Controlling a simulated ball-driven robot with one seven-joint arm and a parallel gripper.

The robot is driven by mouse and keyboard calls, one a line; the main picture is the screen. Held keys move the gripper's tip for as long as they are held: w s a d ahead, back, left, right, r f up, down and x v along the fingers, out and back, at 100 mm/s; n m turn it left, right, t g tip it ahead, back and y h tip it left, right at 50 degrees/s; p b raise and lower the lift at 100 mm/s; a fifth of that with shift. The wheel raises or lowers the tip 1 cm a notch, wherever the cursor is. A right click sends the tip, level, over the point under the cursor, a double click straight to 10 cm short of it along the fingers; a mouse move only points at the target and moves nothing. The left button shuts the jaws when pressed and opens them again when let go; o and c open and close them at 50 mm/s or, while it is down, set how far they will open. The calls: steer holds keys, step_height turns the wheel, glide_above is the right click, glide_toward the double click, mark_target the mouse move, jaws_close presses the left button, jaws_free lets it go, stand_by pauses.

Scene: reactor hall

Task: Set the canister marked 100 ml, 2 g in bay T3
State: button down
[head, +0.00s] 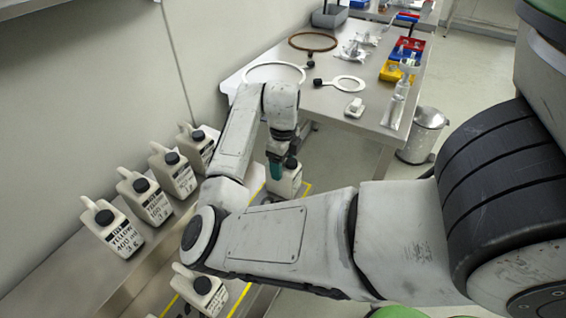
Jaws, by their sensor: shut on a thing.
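My gripper (280,176) points down and is shut on a pale canister with a dark cap (289,185). The arm's end covers part of that canister, and its label cannot be read. Several similar pale canisters with black caps stand in a row on the ledge at left. The nearest canister (108,224) reads yellow, 400 ml. The one behind it (144,193) reads yellow and seems to say 100 ml, but its grams are unclear. Two more, a third (172,166) and a far one (195,142), have labels too small to read. No bay label such as T3 is legible.
Another canister (210,298) stands low at the front, beside yellow floor-style tape (240,300). My forearm hides much of the taped surface. A steel table (325,105) with rings, fittings and colored bins stands behind, with a bin (425,135) at its right.

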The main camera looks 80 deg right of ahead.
steer(key=shift+f, duration=0.15)
steer(key=shift+c, duration=0.4)
jaws_free()
step_height(320, 180, up, 12)
steer(key=shift+r, duration=0.15)
stand_by(0.8)
